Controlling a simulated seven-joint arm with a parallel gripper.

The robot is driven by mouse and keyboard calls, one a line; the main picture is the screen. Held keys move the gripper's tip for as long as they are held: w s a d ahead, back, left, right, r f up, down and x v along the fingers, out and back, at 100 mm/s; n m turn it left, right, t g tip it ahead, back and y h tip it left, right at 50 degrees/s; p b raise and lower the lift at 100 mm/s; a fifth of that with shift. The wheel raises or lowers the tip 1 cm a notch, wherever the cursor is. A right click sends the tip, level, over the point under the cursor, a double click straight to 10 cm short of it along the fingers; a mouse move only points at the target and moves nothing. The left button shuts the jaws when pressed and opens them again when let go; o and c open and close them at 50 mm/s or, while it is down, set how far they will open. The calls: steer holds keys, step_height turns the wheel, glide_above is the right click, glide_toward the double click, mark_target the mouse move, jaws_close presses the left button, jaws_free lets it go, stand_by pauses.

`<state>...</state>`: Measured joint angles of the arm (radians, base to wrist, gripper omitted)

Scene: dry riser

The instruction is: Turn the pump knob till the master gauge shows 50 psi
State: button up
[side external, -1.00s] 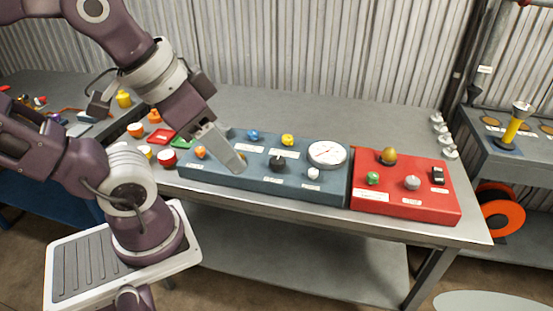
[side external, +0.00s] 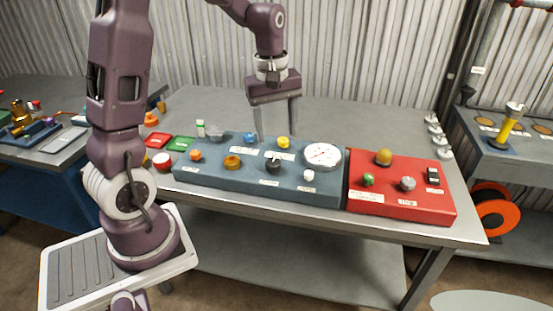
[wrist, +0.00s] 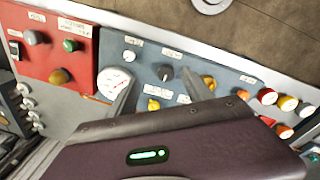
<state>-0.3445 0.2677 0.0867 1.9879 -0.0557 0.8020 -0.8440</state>
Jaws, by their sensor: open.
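The blue panel (side external: 215,178) lies on the bench and carries a round white gauge (side external: 323,156) and several knobs. The gauge also shows in the wrist view (wrist: 111,82); its reading is too small to tell. A black knob (side external: 273,167) sits left of the gauge in the side view. My gripper (side external: 276,145) is open, pointing down over the panel with nothing held. In the wrist view the black knob (wrist: 165,73) appears between my two fingertips; whether they touch it I cannot tell. The labels are unreadable, so which knob is the pump knob is unclear.
A yellow knob (side external: 283,142) and a blue knob (side external: 249,138) stand close to my fingers. A white knob (side external: 309,175) is below the gauge. The red panel (side external: 430,207) with its own knobs is at right. Bare bench lies behind the panels.

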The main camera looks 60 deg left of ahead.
mark_target(273, 162)
steer(key=a+f+n, duration=0.1)
steer(key=w+a+f+n, duration=0.1)
steer(key=f, duration=0.1)
steer(key=a+f+g, duration=0.1)
steer(key=f, duration=0.1)
steer(key=shift+w+a+n, duration=0.25)
steer(key=shift+a+n, duration=0.15)
step_height(273, 162, down, 8)
steer(key=shift+a+r, duration=0.1)
steer(key=shift+r, duration=0.15)
steer(key=shift+c, duration=0.3)
jaws_close()
